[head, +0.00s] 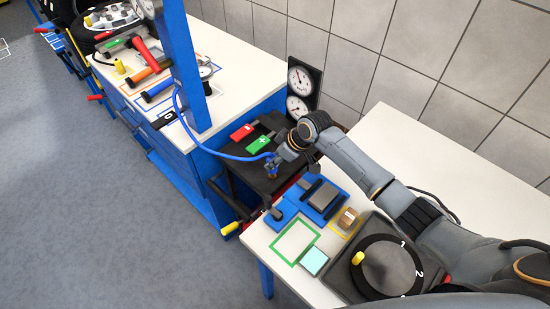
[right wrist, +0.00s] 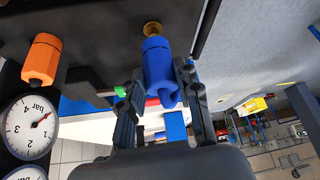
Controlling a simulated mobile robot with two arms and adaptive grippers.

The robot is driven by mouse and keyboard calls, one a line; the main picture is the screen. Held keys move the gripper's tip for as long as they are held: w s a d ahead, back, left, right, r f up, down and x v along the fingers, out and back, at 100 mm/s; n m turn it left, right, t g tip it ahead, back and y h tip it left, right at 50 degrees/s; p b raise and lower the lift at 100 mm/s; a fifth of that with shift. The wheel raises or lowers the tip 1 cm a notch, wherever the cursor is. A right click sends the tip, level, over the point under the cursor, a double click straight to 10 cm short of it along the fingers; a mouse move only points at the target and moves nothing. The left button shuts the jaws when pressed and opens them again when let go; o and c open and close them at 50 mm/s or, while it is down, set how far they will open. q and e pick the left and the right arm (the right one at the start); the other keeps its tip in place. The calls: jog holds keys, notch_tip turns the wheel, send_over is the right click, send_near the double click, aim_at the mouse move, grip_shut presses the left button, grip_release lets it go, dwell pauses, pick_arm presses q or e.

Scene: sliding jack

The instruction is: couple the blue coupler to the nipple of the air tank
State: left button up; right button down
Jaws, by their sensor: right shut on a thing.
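The blue coupler (right wrist: 158,62) is between the fingers of my right gripper (right wrist: 160,95) in the right wrist view. The fingers are shut on it. A round brass piece (right wrist: 153,28) shows just beyond the coupler's far end. I cannot tell if it is the tank's nipple or whether the two are joined. In the head view my right gripper (head: 275,167) is over the dark unit with red and green blocks (head: 270,180), at the end of the blue hose (head: 222,152). The air tank is not clearly recognisable. My left gripper is not in view.
Two gauges (head: 301,80) stand behind the gripper. An orange fitting (right wrist: 41,60) is left of the coupler in the wrist view. A blue post (head: 180,60) rises from the tool bench (head: 235,75). A white table (head: 400,135) with a dial is at right.

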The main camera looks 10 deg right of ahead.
jog(key=shift+p, duration=0.45)
dwell(1.0)
jog(key=shift+f+b, duration=0.95)
jog(key=shift+f, duration=0.6)
jog(key=c, duration=0.9)
grip_release()
jog(key=shift+f, duration=0.1)
jog(key=shift+o, duration=0.2)
jog(key=shift+s+r, duration=0.1)
jog(key=shift+r, duration=0.15)
jog(key=v, duration=1.1)
jog(key=shift+r, duration=0.25)
jog(key=shift+d, duration=0.15)
